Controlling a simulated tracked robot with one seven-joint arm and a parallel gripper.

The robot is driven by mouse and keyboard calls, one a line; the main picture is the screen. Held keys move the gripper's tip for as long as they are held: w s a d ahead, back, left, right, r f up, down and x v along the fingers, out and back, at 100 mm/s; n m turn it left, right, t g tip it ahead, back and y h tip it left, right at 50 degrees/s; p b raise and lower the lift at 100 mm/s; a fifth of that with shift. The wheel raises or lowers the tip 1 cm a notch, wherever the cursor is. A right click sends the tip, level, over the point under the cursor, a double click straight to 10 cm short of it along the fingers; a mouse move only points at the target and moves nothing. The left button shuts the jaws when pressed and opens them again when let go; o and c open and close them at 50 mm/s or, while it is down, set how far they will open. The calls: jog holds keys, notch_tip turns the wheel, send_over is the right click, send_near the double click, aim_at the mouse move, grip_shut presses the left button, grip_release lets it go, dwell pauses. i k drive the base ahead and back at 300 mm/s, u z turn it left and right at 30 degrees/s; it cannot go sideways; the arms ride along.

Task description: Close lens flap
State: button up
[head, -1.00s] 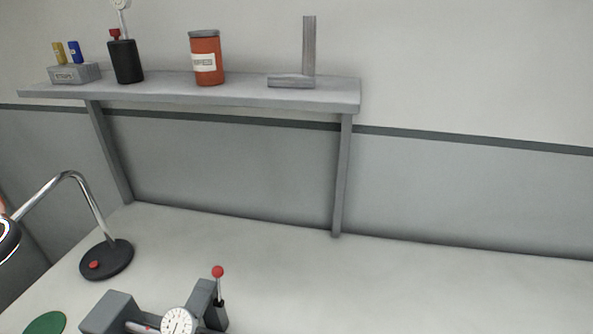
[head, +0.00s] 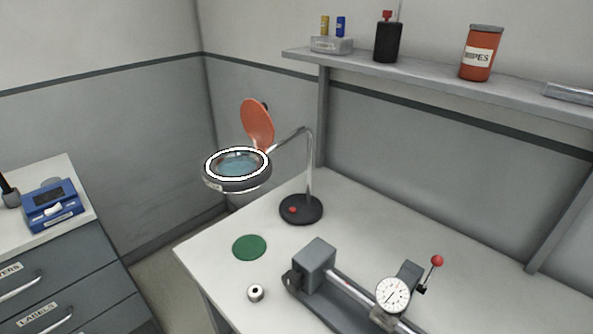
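The magnifier lamp stands on the bench, its round black base (head: 301,210) carrying a small red button and a bent chrome arm (head: 309,165). Its lens head (head: 237,168) is round and dark, with a lit white ring around bluish glass, and hangs beyond the bench's left edge. The orange lens flap (head: 257,123) is open, tilted up from the back right of the lens head. A small dark piece shows behind the flap's upper edge. My gripper is not in view.
A bench (head: 370,220) holds a green disc (head: 249,247), a small metal ring (head: 255,292) and a dial gauge fixture (head: 393,294). A wall shelf (head: 430,80) holds an orange wipes tub (head: 481,53). A drawer cabinet (head: 70,270) stands left, across a gap, with a blue device (head: 52,205) on top.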

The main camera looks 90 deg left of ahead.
aim_at(257, 121)
jog(key=z, duration=0.85)
jog(key=i, duration=0.1)
jog(key=u, duration=3.4)
jog(key=i, duration=0.2)
jog(key=u, duration=1.75)
jog(key=k, duration=1.05)
jog(key=z, duration=0.45)
jog(key=i, duration=0.7)
jog(key=z, duration=0.2)
